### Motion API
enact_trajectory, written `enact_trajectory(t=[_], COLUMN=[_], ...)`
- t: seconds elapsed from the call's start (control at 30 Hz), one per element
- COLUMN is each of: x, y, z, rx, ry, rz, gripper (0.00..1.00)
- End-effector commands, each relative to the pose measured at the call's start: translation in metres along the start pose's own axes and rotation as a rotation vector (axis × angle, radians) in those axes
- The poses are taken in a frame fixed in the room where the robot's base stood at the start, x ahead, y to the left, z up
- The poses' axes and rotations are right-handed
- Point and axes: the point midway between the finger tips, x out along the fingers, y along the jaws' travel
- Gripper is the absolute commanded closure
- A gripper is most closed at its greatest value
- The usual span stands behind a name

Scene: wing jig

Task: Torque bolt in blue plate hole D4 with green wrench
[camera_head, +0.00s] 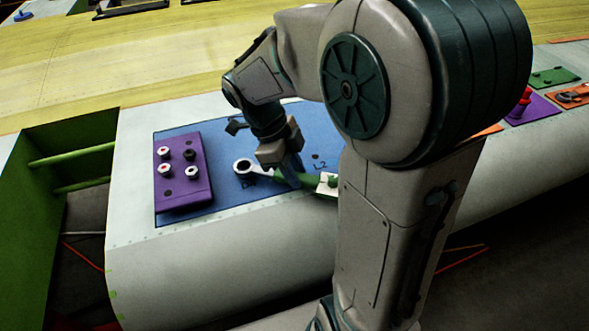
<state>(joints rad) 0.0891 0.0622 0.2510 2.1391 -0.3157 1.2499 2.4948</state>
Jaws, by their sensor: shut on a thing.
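My gripper (291,172) points down over the blue plate (232,194) and is shut on the green wrench (308,181). The wrench's grey ring end (242,166) points left, low over the plate, with a dark spot beside it. I cannot tell whether the ring is around a bolt. The wrench's green handle runs right from my fingers to a white piece (327,184), partly behind my arm. An "L2" mark and a small dark hole show on the plate right of the gripper. Hole D4 cannot be made out, and my arm hides the plate's right part.
A purple plate (181,198) with several white, red and black bolt heads lies left of the wrench. Further right are another purple plate (533,109), a green plate (553,76) and orange ones. An open green-framed bay (75,150) lies left of the pale wing skin.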

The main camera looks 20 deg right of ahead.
Motion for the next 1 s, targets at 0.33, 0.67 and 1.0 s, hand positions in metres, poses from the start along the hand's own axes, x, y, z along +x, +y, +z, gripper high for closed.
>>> enact_trajectory(t=[0.33,0.67,1.0], x=[0.01,0.014,0.016], y=[0.0,0.0,0.009], z=[0.004,0.006,0.008], rx=[0.0,0.0,0.064], ry=[0.0,0.0,-0.002], rz=[-0.001,0.001,0.03], gripper=[1.0,1.0,1.0])
